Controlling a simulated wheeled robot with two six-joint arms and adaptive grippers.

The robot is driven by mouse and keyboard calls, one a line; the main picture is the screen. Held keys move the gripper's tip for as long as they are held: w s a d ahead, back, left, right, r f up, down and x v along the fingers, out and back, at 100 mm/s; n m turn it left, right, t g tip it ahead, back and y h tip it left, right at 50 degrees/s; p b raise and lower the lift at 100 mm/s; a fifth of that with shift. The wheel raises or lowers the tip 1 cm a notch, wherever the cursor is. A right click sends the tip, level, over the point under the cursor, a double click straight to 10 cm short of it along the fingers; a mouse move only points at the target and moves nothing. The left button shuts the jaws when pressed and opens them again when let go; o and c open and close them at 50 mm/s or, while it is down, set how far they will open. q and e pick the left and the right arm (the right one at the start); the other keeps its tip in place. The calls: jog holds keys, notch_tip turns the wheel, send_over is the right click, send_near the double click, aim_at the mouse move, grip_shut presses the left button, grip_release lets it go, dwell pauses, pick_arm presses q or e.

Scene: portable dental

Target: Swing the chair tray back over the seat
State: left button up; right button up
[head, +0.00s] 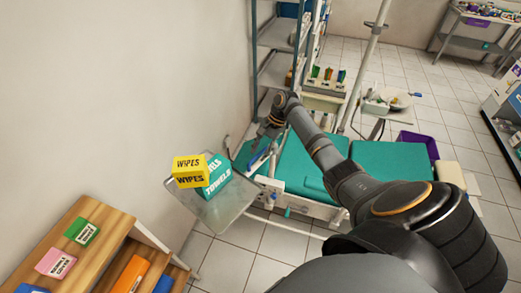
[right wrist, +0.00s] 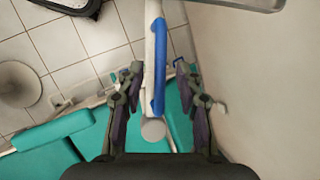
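The chair tray (head: 240,203) is a grey metal tray at the left of the teal seat (head: 298,166), out to its side near the wall. It carries a yellow wipes box (head: 189,170) and a teal towels box (head: 217,180). A white bar with a blue grip (right wrist: 158,62) runs between the fingers of my right gripper (right wrist: 156,84) in the right wrist view. The fingers are apart, with gaps on both sides of the bar. In the head view my right gripper (head: 259,138) is above the chair's left end, partly hidden. My left gripper is not in view.
A wooden shelf unit (head: 88,211) with several boxes stands at the front left. The wall is close on the left. A metal rack (head: 272,75) stands behind the chair. A purple bin (head: 418,145) is at the back right. Tiled floor shows around the chair.

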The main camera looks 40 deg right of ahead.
grip_shut()
dwell(0.5)
